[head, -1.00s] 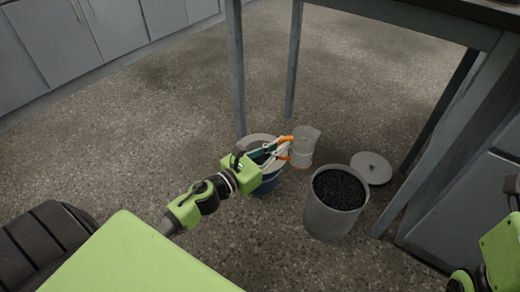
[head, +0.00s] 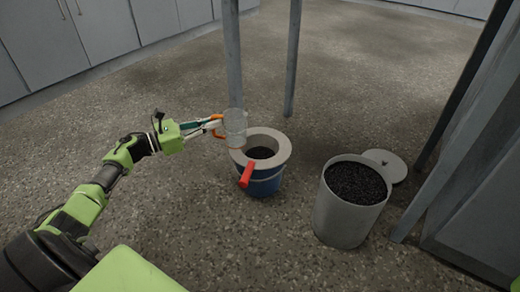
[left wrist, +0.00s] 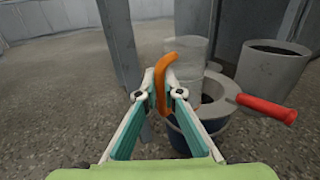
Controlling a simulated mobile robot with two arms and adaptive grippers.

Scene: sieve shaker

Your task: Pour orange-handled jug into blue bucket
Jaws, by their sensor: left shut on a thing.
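The clear jug (head: 236,127) has an orange handle (left wrist: 164,80). My left gripper (head: 219,124) is shut on that handle and holds the jug above the left rim of the blue bucket (head: 264,186). The jug looks roughly upright in the left wrist view (left wrist: 190,55); I cannot make out any contents. The bucket stands on the floor with a wide pale rim, dark inside, and a red handle (head: 246,174) sticks out at its front. The bucket also shows in the left wrist view (left wrist: 208,137), partly behind the gripper. My right gripper is out of view.
A grey bin (head: 342,220) full of dark granules stands right of the bucket, its round lid (head: 386,165) on the floor behind it. Grey table legs (head: 232,60) rise behind the bucket. Floor at front left is open.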

